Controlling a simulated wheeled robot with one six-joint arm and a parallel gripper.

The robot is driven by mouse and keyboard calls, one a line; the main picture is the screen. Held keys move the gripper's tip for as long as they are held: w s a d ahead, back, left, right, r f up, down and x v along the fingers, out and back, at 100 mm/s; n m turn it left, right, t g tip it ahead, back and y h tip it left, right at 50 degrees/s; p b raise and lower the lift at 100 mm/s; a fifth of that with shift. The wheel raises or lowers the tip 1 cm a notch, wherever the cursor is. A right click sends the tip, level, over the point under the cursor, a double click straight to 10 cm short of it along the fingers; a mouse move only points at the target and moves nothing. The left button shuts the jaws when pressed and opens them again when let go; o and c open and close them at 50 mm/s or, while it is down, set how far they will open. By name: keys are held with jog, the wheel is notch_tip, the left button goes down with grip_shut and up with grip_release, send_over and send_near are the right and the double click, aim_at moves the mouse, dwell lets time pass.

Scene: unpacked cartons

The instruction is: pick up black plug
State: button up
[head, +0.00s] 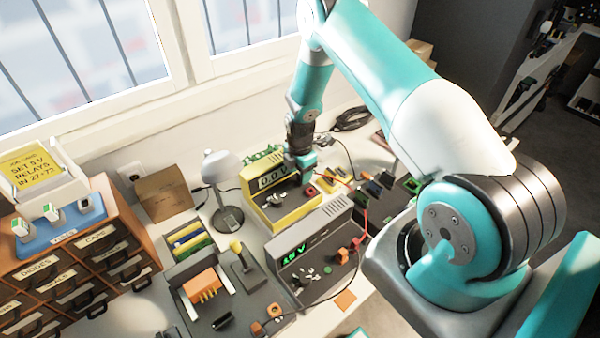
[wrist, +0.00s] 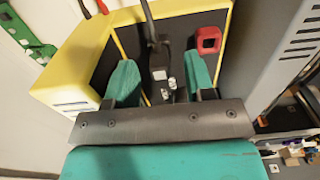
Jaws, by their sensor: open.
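The black plug (wrist: 157,52) with its black cable (wrist: 148,14) shows in the wrist view, at the black front panel of the yellow meter (wrist: 75,72). My gripper (wrist: 160,62) is open, with one teal finger on each side of the plug. I cannot tell whether either finger touches it. In the head view my gripper (head: 302,172) is low over the yellow meter (head: 257,210), right of its display. There the gripper hides the plug.
A red plug or socket (wrist: 208,40) sits just right of the right finger. A grey power supply (head: 318,250) with a green display stands in front of the meter. A grey lamp (head: 225,180) stands left of it. Red and black leads lie to the right.

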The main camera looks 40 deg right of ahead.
jog(key=shift+f, duration=0.4)
grip_shut()
jog(key=shift+r, duration=0.1)
notch_tip(320, 180, up, 20)
jog(key=b, duration=0.5)
jog(key=shift+b, duration=0.35)
